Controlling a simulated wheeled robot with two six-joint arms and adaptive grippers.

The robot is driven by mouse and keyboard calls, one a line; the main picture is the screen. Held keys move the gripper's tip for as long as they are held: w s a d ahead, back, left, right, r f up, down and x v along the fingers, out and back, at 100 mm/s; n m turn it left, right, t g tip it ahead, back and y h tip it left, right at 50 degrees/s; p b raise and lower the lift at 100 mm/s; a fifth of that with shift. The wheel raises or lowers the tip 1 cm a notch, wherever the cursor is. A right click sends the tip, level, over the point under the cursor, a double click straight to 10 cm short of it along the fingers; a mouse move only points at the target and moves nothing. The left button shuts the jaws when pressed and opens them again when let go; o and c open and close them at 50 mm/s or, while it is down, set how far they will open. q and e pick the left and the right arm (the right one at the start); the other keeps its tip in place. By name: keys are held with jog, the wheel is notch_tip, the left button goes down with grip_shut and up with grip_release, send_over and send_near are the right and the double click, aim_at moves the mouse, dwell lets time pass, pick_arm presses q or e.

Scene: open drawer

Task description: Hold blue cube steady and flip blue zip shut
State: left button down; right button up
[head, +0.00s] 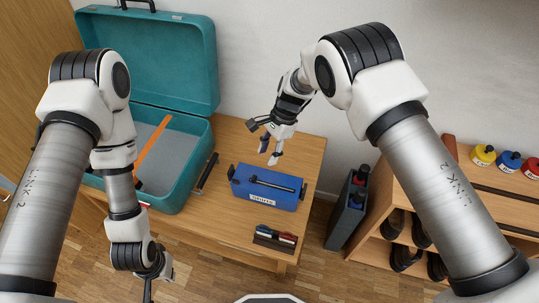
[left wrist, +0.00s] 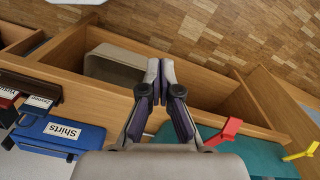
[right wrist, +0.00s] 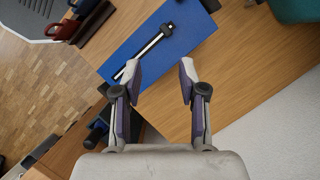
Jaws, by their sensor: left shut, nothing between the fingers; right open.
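The blue cube (head: 287,200) is a blue block with a white "Shirts" label, lying on the wooden table. A black zip strip (head: 275,184) lies along its top; it also shows in the right wrist view (right wrist: 150,50). A dark upright tab stands at each end of the cube. My right gripper (head: 269,152) is open and empty, above and behind the cube. In the right wrist view its fingers (right wrist: 160,70) are apart, over the cube's edge. My left gripper (left wrist: 160,68) is shut and empty, past the table's front edge and left of the cube. The cube (left wrist: 90,137) also shows there.
An open teal suitcase (head: 185,185) with an orange strip (head: 154,135) stands left of the cube. A small rack (head: 274,238) with coloured pieces sits at the front right table edge. A shelf (head: 452,185) is at right. The left wrist view shows a beige bin (left wrist: 112,64).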

pick_arm(q)
jog(key=c, duration=1.4)
grip_release()
jog(key=shift+d+f+b, duration=0.15)
jog(key=shift+f+b, duration=0.15)
jog(key=shift+f, duration=0.3)
jog(key=shift+c, duration=0.2)
jog(key=o, duration=0.5)
jog(key=shift+n, duration=0.3)
jog(key=o, duration=0.3)
jog(key=shift+w+a+n, duration=0.2)
jog(key=shift+w+n, duration=0.2)
jog(key=shift+n, duration=0.3)
jog(key=shift+o, duration=0.2)
jog(key=n+t+h, duration=0.8)
jog(key=n+h, duration=0.1)
jog(key=h, duration=0.2)
send_near(264, 195)
jog(key=w+d, duration=0.1)
jog(key=x, duration=0.8)
jog(key=shift+s+f, duration=0.2)
